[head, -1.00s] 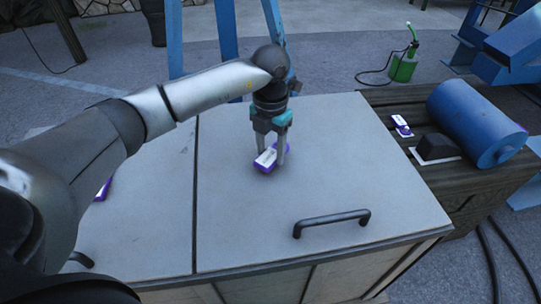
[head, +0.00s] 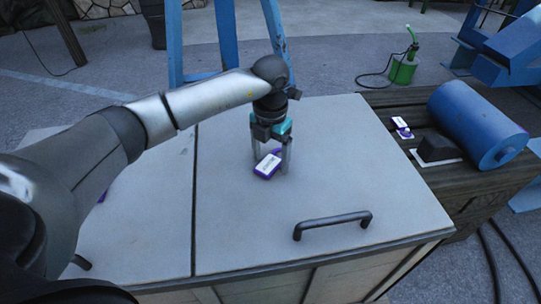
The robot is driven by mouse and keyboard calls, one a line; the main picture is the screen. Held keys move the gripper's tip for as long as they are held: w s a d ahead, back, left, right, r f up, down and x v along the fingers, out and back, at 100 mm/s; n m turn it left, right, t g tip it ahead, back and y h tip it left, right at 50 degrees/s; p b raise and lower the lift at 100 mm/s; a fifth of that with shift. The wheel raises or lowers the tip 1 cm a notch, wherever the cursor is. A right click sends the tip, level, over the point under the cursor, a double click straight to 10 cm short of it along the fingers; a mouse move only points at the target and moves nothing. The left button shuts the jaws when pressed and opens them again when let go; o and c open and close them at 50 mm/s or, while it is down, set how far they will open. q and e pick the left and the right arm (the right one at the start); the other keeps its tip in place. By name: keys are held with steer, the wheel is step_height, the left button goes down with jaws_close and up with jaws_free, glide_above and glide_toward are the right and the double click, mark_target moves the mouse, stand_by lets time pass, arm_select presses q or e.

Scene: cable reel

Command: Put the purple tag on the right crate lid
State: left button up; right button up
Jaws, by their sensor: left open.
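A purple tag with a white label (head: 267,166) lies on the right crate lid (head: 350,160), left of the lid's middle. My left gripper (head: 271,168) points down over the tag. Its fingers are apart, one at the tag's far left and one at its right. Whether a finger touches the tag cannot be told. The right lid is a flat grey panel with a black handle (head: 332,221) near its front edge. My right gripper is out of view.
My left arm covers much of the left lid (head: 140,240); a bit of purple shows beside it. On the dark bench (head: 462,185) at right are another purple-and-white tag (head: 400,123), a black block (head: 437,148) and a blue cylinder (head: 478,125). The right lid's right half is clear.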

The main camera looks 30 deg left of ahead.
mark_target(271, 162)
arm_select(q)
steer(key=shift+r, duration=0.55)
step_height(271, 162, up, 11)
steer(key=p, duration=0.4)
steer(key=shift+r, duration=0.15)
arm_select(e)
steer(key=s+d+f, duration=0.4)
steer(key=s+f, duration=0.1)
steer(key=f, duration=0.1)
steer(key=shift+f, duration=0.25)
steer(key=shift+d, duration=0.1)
